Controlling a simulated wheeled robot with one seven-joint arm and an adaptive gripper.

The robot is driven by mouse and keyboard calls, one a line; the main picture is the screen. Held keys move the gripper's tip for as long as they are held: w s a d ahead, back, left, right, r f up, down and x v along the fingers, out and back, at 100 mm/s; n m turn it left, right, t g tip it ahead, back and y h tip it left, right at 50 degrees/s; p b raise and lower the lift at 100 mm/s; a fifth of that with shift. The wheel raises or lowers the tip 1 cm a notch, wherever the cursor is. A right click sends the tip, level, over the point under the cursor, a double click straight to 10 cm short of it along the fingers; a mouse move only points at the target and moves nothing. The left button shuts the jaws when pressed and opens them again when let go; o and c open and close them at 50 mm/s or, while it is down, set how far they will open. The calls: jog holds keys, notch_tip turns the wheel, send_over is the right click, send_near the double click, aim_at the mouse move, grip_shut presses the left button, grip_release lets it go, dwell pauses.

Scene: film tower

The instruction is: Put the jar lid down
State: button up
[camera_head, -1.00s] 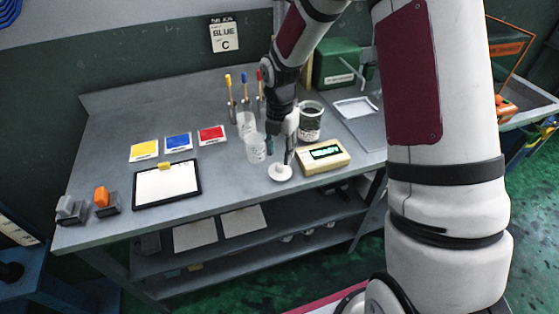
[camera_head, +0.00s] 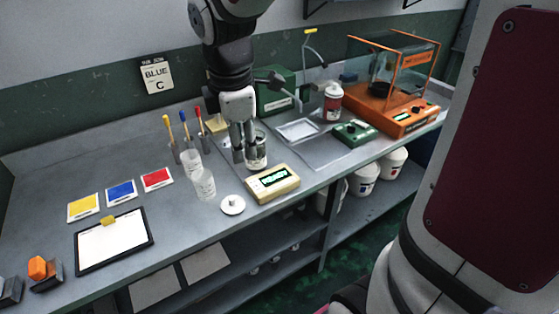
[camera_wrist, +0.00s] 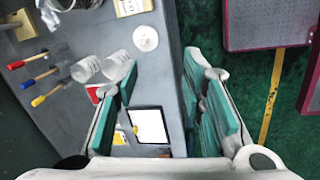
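The jar lid (camera_head: 232,204), a small white disc with a raised knob, lies on the grey bench top near the front edge, left of the cream scale. It also shows in the wrist view (camera_wrist: 146,38), apart from my fingers. My gripper (camera_head: 245,158) is above the bench, behind and above the lid in the head view. In the wrist view its two teal-padded fingers (camera_wrist: 166,84) are spread with nothing between them. A glass jar (camera_head: 260,152) shows partly behind my fingers in the head view.
The cream scale (camera_head: 273,183) is close on the right. A clipboard (camera_head: 113,242) lies left. Bare bench surrounds the lid's left and front.

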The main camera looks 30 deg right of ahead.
jog(key=s+r+m+t+y, duration=0.1)
jog(key=s+r+m+t, duration=0.2)
jog(key=s+m, duration=1.2)
notch_tip(320, 180, up, 3)
jog(key=shift+s+a+f+m, duration=0.1)
jog(key=shift+s+a+m, duration=0.15)
jog(key=shift+s, duration=0.55)
